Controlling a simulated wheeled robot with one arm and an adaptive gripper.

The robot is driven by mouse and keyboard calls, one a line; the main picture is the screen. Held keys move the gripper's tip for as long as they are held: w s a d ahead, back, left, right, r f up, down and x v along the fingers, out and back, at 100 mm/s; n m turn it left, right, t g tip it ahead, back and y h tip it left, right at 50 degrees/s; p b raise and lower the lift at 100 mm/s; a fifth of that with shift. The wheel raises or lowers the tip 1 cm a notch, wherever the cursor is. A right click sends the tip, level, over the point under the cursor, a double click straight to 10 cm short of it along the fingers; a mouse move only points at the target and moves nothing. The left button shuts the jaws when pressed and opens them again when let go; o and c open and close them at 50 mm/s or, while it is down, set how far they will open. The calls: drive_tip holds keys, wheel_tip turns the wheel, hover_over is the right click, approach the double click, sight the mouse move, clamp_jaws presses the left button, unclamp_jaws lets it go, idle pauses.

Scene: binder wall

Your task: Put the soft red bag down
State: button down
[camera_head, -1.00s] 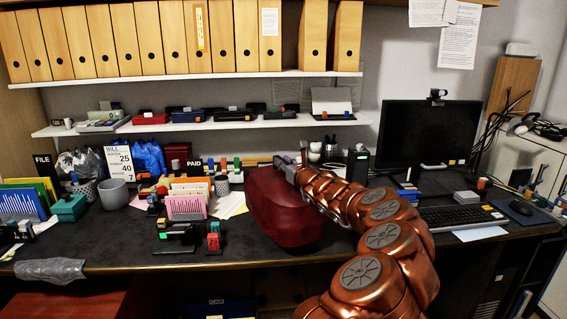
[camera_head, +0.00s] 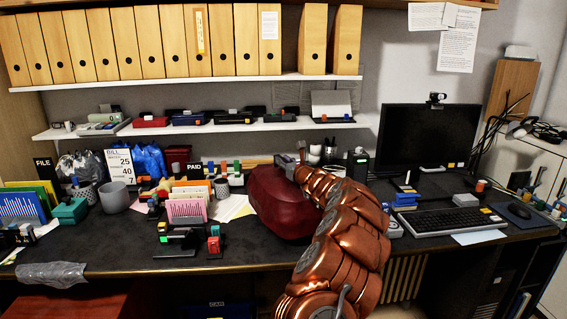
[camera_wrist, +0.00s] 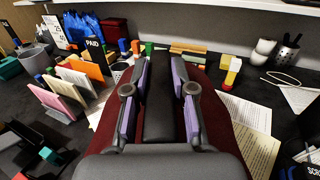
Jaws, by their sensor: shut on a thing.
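The soft red bag (camera_head: 278,205) is a dark red, rounded bundle over the middle of the dark desk. My gripper (camera_head: 297,160) is shut on the top of the bag, with my copper arm reaching in from the lower right. In the wrist view the gripper's purple-padded fingers (camera_wrist: 160,95) reach over the bag, and red cloth of the bag (camera_wrist: 112,115) shows on both sides of them. The bag's underside is hard to make out, so I cannot tell whether it touches the desk (camera_head: 120,235).
Pink and orange card holders (camera_head: 187,207) and a small stapler-like item (camera_head: 176,241) stand left of the bag. Papers (camera_wrist: 250,130) lie beside and behind it. A keyboard (camera_head: 435,221) and monitor (camera_head: 428,137) are to the right.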

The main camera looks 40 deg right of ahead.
sight(301, 190)
drive_tip(key=shift+w+d+r, duration=0.15)
drive_tip(key=shift+w+d, duration=0.05)
drive_tip(key=shift+w, duration=0.05)
drive_tip(key=shift+w+d, duration=0.1)
drive_tip(key=shift+w, duration=0.05)
wheel_tip(301, 190, down, 4)
drive_tip(key=shift+r, duration=0.25)
drive_tip(key=c, duration=1)
unclamp_jaws()
drive_tip(key=shift+f, duration=0.1)
drive_tip(key=shift+o, duration=0.2)
drive_tip(key=shift+s, duration=0.85)
drive_tip(key=shift+s+a, duration=0.45)
drive_tip(key=shift+s, duration=0.2)
drive_tip(key=shift+b+v, duration=0.65)
drive_tip(key=shift+v, duration=3.85)
